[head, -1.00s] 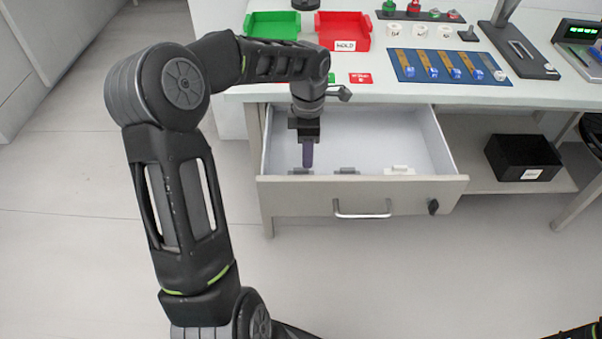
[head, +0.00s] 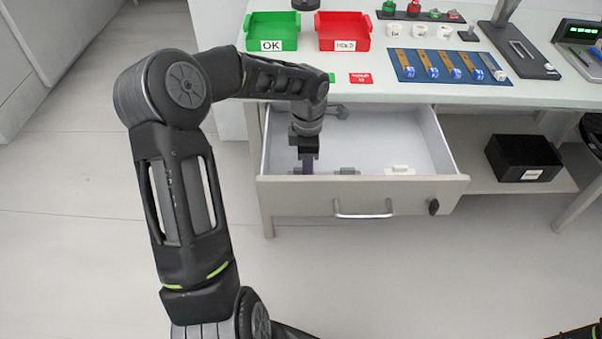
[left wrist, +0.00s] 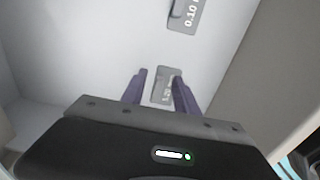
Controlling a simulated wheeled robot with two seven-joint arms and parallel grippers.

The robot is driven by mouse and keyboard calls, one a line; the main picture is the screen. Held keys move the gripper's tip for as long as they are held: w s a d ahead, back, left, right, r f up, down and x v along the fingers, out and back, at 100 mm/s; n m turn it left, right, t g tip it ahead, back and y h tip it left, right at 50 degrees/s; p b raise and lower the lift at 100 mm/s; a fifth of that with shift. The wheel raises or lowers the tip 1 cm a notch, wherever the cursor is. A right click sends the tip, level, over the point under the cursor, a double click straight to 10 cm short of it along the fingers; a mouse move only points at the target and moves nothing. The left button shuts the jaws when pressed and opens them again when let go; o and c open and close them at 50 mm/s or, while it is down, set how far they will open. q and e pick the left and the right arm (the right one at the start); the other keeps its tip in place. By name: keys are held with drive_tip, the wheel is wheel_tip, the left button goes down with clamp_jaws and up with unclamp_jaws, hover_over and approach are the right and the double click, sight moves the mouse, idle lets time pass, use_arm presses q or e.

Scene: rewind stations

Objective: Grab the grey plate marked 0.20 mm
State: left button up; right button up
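My left gripper (head: 307,167) reaches down into the open drawer, at its front left. In the left wrist view the gripper (left wrist: 163,90) is open, its two purple fingers on either side of a small grey plate (left wrist: 163,88). The plate's label is partly hidden and seems to end in .20 mm. There is a visible gap between the left finger and the plate. In the head view my gripper hides this plate. Another grey plate marked 0.10 (left wrist: 186,14) lies farther up in the left wrist view. My right gripper is not in view.
The drawer (head: 362,192) also holds a dark grey plate (head: 346,171) and a pale plate (head: 400,170) along its front wall. On the table above stand a green OK tray (head: 272,45) and a red HOLD tray (head: 343,44). The drawer's middle is bare.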

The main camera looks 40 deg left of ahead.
use_arm(q)
clamp_jaws()
idle(0.3)
idle(0.3)
